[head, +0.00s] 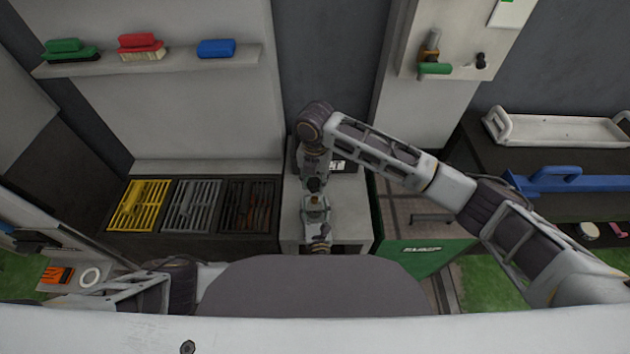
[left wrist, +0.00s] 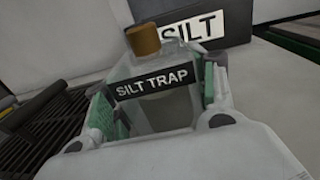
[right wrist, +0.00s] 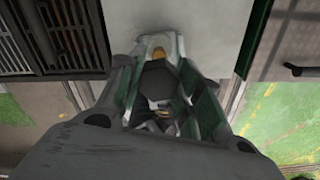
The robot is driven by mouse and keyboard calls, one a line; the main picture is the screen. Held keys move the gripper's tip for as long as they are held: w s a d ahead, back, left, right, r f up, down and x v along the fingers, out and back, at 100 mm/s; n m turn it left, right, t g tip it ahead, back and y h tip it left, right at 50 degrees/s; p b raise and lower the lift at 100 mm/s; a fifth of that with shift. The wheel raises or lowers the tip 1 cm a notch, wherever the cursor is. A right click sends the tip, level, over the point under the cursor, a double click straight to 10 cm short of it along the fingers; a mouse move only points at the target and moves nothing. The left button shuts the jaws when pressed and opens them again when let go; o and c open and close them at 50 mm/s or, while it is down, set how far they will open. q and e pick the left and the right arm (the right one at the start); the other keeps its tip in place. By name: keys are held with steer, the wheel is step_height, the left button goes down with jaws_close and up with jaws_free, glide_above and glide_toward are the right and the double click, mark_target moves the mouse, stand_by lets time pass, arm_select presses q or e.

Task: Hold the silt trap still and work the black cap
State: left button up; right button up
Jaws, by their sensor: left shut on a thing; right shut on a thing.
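The silt trap (head: 315,213) is a clear, boxy vessel with a black "SILT TRAP" label, large in the left wrist view (left wrist: 158,100). Its brown-orange neck (left wrist: 143,40) is bare on top. My left gripper (head: 317,226) is shut on the trap, green pads on both sides of its body. My right gripper (head: 314,178) points down above the trap. It is shut on the black cap (right wrist: 158,80), which sits between its green pads. The cap appears apart from the neck; the exact gap is hard to judge. The trap shows beyond the cap in the right wrist view.
A black box with a white "SILT" label (left wrist: 195,32) stands behind the trap. Yellow (head: 140,205), grey and dark grates lie to the left. A green box (head: 435,253) is to the right. A shelf (head: 185,62) holds brushes.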

arm_select(q)
steer(key=o, duration=1.5)
steer(key=shift+r, duration=0.15)
steer(key=shift+r, duration=4.85)
steer(key=shift+r, duration=0.1)
arm_select(e)
steer(key=shift+r, duration=0.1)
arm_select(q)
step_height(320, 180, up, 9)
steer(key=p, duration=0.9)
arm_select(e)
step_height(320, 180, up, 9)
steer(key=shift+f, duration=0.1)
arm_select(q)
steer(key=shift+r+p, duration=0.45)
steer(key=shift+p, duration=0.1)
arm_select(e)
steer(key=shift+r, duration=0.6)
